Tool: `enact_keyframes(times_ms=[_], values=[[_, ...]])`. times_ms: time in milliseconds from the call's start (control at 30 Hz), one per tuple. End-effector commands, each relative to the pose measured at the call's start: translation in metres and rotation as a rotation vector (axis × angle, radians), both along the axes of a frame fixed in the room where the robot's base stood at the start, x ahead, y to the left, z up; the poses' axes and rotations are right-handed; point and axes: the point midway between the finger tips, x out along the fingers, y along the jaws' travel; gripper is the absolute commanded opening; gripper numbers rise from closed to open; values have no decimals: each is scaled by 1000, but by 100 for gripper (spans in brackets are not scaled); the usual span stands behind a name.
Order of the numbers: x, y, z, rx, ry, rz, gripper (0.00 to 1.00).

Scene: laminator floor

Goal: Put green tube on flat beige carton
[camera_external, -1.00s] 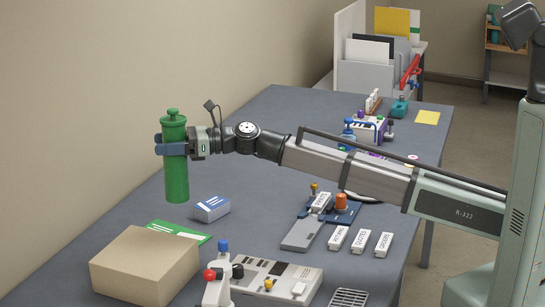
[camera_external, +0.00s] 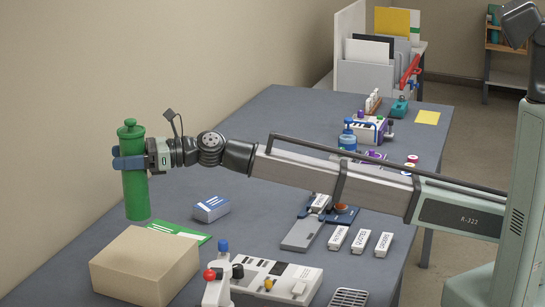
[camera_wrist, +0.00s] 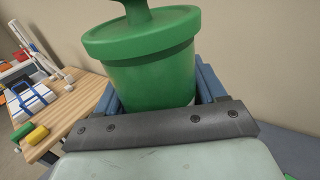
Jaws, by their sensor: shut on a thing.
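The green tube (camera_external: 136,195) is upright, with a knobbed lid on top. My gripper (camera_external: 130,163) is shut around its upper part with blue fingers. The tube also fills the middle of the wrist view (camera_wrist: 150,75), between the blue fingers (camera_wrist: 158,95). The flat beige carton (camera_external: 145,264) lies at the near left of the grey table. In the external view the tube's lower end appears just above and behind the carton's back edge. I cannot tell the exact height or depth gap between them.
A green-and-white card (camera_external: 180,232) and a small blue-and-white box (camera_external: 211,208) lie behind the carton. A grey device with a red knob and blue knob (camera_external: 265,278) stands right of it. White labelled blocks (camera_external: 361,241) lie farther right. The wall is close on the left.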

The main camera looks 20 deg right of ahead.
Motion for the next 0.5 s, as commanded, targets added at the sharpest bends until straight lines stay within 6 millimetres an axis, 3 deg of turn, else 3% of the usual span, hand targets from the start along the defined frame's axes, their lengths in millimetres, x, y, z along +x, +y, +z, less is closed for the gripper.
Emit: enact_keyframes(times_ms=[300,500], values=[[0,-1,-47,-1,2,-3,0],[0,-1,-60,0,2,-3,0]])
